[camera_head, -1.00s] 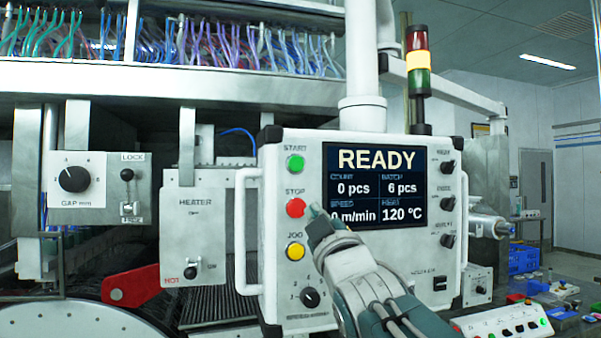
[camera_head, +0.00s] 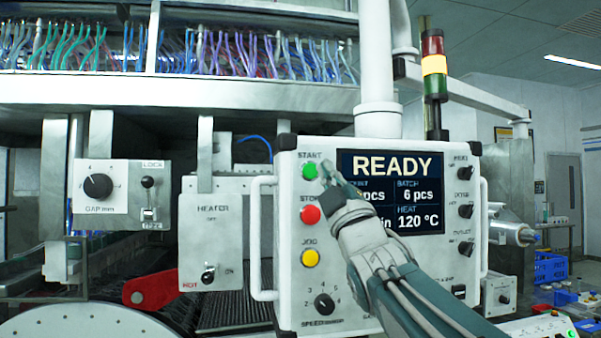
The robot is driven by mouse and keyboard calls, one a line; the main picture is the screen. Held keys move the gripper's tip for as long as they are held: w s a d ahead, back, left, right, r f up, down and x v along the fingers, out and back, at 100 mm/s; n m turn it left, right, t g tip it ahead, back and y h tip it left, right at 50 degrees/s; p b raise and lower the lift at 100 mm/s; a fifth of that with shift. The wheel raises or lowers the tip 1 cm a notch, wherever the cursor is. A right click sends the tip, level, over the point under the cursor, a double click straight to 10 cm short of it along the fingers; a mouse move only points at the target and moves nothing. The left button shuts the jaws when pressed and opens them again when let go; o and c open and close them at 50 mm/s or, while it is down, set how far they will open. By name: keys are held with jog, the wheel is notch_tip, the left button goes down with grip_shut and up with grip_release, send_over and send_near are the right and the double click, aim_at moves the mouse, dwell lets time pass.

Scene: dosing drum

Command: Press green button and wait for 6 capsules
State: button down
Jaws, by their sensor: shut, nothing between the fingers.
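The green START button (camera_head: 310,171) is at the upper left of the white control panel (camera_head: 330,285), with the red STOP button (camera_head: 310,215) and yellow JOG button (camera_head: 310,258) below it. The panel's screen (camera_head: 428,170) reads READY, batch 6 pcs and heat 120 °C. The count and speed values are partly hidden by my gripper. My gripper (camera_head: 327,170) is shut and empty. Its tip is just right of the green button in the picture; I cannot tell whether it touches the panel. No capsules can be made out.
A stack light (camera_head: 434,65) with a lit yellow section stands behind the panel. White handles (camera_head: 258,240) stick out at the panel's sides. Left are the gap box (camera_head: 110,208), heater box (camera_head: 210,250) and a red lever (camera_head: 150,290). A blue crate (camera_head: 550,267) is at right.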

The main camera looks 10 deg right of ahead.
aim_at(316, 173)
jog(key=w, duration=0.5)
jog(key=shift+w+a, duration=0.15)
jog(key=shift+w, duration=0.6)
jog(key=shift+w, duration=0.1)
dwell(0.7)
jog(key=shift+w, duration=0.25)
